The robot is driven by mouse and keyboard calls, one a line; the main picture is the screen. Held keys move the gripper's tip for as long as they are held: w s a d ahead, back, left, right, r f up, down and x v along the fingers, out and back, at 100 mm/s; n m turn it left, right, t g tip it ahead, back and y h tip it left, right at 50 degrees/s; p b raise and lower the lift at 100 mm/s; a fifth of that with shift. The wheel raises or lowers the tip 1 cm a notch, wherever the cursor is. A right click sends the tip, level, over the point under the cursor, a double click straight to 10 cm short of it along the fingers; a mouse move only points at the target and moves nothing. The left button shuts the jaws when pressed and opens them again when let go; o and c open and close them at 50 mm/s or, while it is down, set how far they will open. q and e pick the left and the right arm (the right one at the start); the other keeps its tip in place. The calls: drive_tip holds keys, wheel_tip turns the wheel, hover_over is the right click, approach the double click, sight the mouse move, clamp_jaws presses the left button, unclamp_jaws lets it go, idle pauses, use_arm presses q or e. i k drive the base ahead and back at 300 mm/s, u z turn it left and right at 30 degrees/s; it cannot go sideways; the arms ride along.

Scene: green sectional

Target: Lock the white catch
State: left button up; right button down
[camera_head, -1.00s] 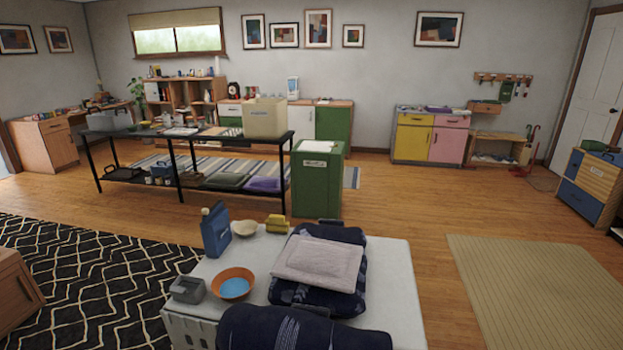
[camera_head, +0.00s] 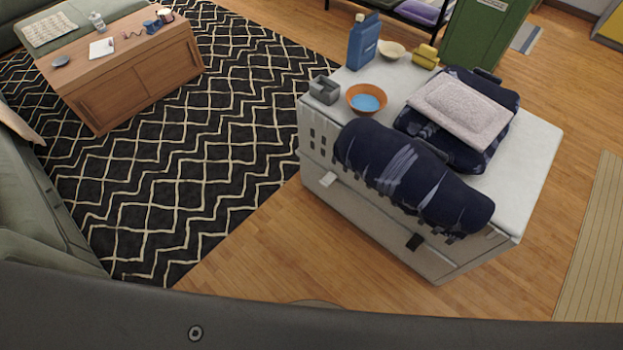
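A small white catch (camera_head: 328,180) sits on the front face of a white chest (camera_head: 540,150), near its left end. It sticks out from the face. The picture is too small to tell whether it is locked. A black catch (camera_head: 415,242) is on the same face farther right. A rolled dark blue patterned bundle (camera_head: 410,172) lies along the chest's front top edge and hangs over part of the face between and above the catches. Neither of my grippers is in view.
On the chest top are a grey holder (camera_head: 324,90), an orange bowl (camera_head: 367,99), a blue bottle (camera_head: 363,42), a beige bowl (camera_head: 391,50), a yellow item (camera_head: 425,56) and a pale cushion (camera_head: 460,111). Bare wood floor (camera_head: 270,240) lies before the chest. A wooden coffee table (camera_head: 130,70) stands left.

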sight(328, 179)
drive_tip(key=z, duration=1.3)
drive_tip(key=i, duration=0.8)
drive_tip(key=u, duration=1.4)
